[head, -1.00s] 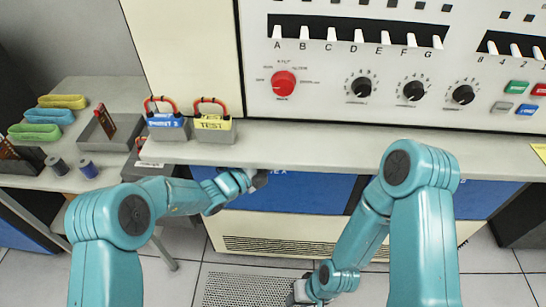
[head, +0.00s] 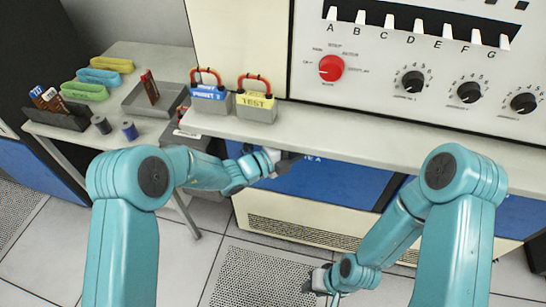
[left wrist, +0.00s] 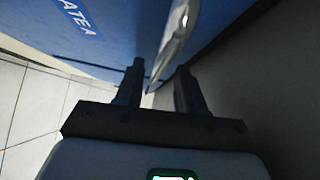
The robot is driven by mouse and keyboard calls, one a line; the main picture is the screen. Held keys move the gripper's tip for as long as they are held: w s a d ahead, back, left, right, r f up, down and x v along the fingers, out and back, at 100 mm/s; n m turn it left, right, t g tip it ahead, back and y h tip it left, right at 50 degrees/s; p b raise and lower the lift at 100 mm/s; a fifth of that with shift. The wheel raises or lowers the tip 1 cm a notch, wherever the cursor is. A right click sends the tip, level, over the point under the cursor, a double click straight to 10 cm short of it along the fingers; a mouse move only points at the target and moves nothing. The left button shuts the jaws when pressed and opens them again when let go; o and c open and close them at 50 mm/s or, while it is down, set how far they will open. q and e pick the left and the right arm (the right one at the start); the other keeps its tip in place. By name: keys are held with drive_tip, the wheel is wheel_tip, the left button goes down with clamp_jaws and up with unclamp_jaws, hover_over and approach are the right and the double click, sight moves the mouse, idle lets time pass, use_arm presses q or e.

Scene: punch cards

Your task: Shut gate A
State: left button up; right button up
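Gate A (head: 335,185) is a blue panel under the console's shelf, with a label partly readable in the head view. In the left wrist view the blue panel (left wrist: 120,35) fills the top, with its label ending in "ATE A" at the upper left. A shiny metal bar, probably its handle (left wrist: 174,38), runs down toward the gap between my left gripper's fingers. My left gripper (head: 287,162) is just under the shelf edge at the gate's left; its fingers (left wrist: 160,88) are apart. Whether they touch the bar is unclear. My right gripper (head: 316,281) hangs low over the floor, its fingers too small to judge.
The shelf (head: 390,145) overhangs the gate. A side table (head: 125,60) at left holds a grey tray (head: 140,99), coloured bundles and spools. A perforated floor tile (head: 255,280) lies below.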

use_arm(q)
drive_tip(key=v, duration=1.3)
drive_tip(key=shift+b, duration=0.45)
drive_tip(key=s+a+f+m+g+y, duration=0.2)
drive_tip(key=s+f+m+g+y, duration=0.15)
drive_tip(key=s+f+m, duration=0.45)
drive_tip(key=s+a+f+m+g+y, duration=0.15)
drive_tip(key=s+f+m+g, duration=0.35)
drive_tip(key=s, duration=0.6)
drive_tip(key=s+a+f+m+g+y, duration=0.1)
drive_tip(key=s+f+m+g+y, duration=0.25)
drive_tip(key=s+f+m, duration=0.45)
drive_tip(key=s+a+f+m+y, duration=0.25)
drive_tip(key=a+m, duration=0.25)
drive_tip(key=m, duration=0.5)
drive_tip(key=w+m+t, duration=0.1)
drive_tip(key=m, duration=0.2)
drive_tip(key=w+m+t, duration=0.1)
drive_tip(key=w+m, duration=0.1)
drive_tip(key=m, duration=0.1)
drive_tip(key=w+f+m+t, duration=0.1)
drive_tip(key=w+m+t, duration=0.1)
drive_tip(key=m, duration=0.1)
drive_tip(key=shift+w+m, duration=0.15)
drive_tip(key=shift+m, duration=0.15)
